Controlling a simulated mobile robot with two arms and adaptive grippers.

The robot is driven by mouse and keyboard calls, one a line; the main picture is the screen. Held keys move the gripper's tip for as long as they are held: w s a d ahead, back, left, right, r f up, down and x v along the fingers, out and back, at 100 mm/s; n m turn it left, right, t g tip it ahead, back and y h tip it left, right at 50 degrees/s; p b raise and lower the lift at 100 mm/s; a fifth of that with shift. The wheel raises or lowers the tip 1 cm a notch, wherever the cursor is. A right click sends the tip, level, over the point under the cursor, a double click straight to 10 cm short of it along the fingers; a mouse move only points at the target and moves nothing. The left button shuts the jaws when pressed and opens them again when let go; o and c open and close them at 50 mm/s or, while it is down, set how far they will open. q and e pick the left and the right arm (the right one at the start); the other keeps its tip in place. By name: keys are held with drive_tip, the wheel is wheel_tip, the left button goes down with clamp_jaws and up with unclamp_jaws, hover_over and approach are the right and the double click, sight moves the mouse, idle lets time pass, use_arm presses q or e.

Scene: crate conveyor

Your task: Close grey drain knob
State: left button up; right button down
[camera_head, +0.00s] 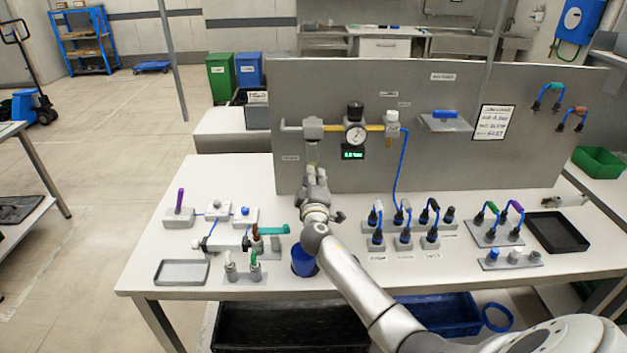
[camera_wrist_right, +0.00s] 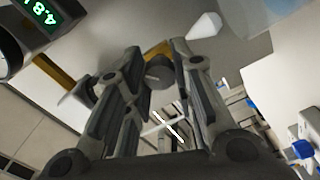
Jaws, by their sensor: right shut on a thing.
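The grey drain knob (camera_wrist_right: 160,72) shows between the two fingers of my right gripper (camera_wrist_right: 160,62) in the right wrist view. The fingers are shut on it. In the head view my right gripper (camera_head: 314,172) reaches up to the back panel, just below the clear bowl (camera_head: 312,152) under the grey block (camera_head: 313,127). The knob itself is hidden by the gripper there. How far the knob is turned cannot be told. My left gripper is not in view.
A round gauge (camera_head: 356,134) and green digital display (camera_head: 353,155) sit right of the bowl. A blue hose (camera_head: 397,170) runs down the panel (camera_head: 450,150). Valve blocks and a blue cup (camera_head: 303,262) stand on the table left of my arm; cabled connectors (camera_head: 404,228) stand to its right.

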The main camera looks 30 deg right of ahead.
drive_tip(key=shift+f+n+p, duration=0.1)
drive_tip(key=shift+n+p, duration=1)
drive_tip(key=shift+n, duration=3.7)
drive_tip(key=c, duration=1.2)
unclamp_jaws()
drive_tip(key=shift+s+a, duration=0.1)
drive_tip(key=v, duration=1.2)
